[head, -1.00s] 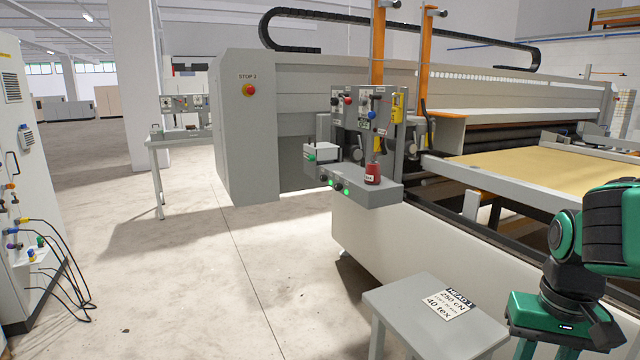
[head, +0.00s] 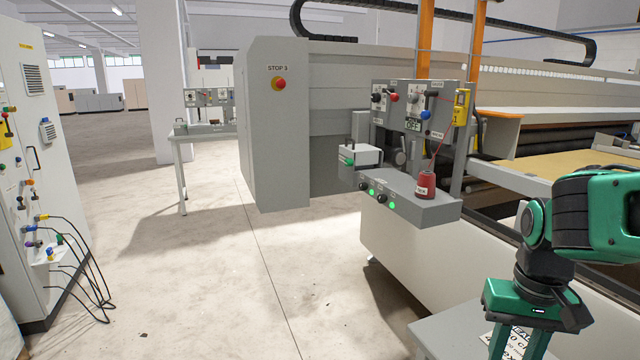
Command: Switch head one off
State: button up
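A grey machine head (head: 405,120) with a panel of knobs and levers stands at the front of the gantry, right of centre. Its shelf (head: 425,210) has black rotary knobs (head: 381,199) on the front edge, each beside a glowing green lamp (head: 392,205). A small box with a green knob (head: 349,161) is on its left side. The small lettering on the head is unreadable. My gripper (head: 521,348) is at the lower right, pointing down over a grey stand, apart from the head. Its two green fingers are spread with nothing seen between them; their tips are cut off by the frame.
A red thread cone (head: 426,187) stands on the shelf. The grey stand (head: 440,330) below holds a partly hidden label card. A red STOP 3 button (head: 279,84) is on the gantry end. A cabinet (head: 40,150) with looping cables stands at left. The middle floor is clear.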

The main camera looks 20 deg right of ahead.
aim_at(362, 186)
jog(key=u, duration=0.4)
jog(key=i, duration=1)
jog(key=u, duration=0.45)
